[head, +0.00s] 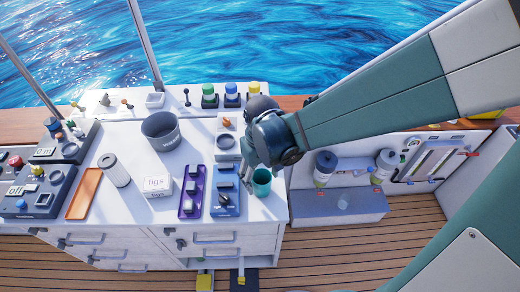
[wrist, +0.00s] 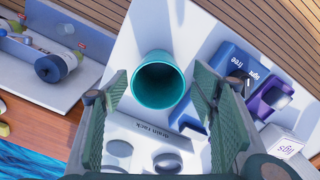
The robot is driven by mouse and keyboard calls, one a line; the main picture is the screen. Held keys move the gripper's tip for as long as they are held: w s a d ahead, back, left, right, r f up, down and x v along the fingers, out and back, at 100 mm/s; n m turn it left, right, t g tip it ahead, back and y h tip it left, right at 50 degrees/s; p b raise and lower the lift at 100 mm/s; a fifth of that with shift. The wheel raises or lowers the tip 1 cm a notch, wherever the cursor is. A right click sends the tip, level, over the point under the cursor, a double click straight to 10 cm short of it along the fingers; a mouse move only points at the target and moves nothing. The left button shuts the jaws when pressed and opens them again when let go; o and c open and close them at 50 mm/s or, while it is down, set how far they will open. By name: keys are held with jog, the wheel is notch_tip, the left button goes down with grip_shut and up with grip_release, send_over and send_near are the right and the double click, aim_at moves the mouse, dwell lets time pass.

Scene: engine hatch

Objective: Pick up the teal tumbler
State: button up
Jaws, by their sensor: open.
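The teal tumbler (head: 261,182) stands upright near the right edge of the white counter in the head view. In the wrist view I look into its open mouth (wrist: 158,84), and it appears empty. My gripper (head: 254,174) is just above and beside the tumbler in the head view. In the wrist view the two green ridged fingers of my gripper (wrist: 162,100) are spread apart, with the tumbler seen between and beyond them. I see no clear contact between the fingers and the tumbler.
A blue switch box (head: 225,203) stands close left of the tumbler, with a purple one (head: 193,205) beyond. A drain rack (wrist: 140,133) lies near the tumbler. The counter's right edge is close. A dark grey pot (head: 160,133) stands further left.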

aim_at(262, 184)
jog(key=shift+f, duration=0.35)
jog(key=shift+w+d+f+b, duration=0.1)
jog(key=shift+f+b, duration=0.35)
jog(key=shift+f, duration=2.15)
jog(key=c, duration=1)
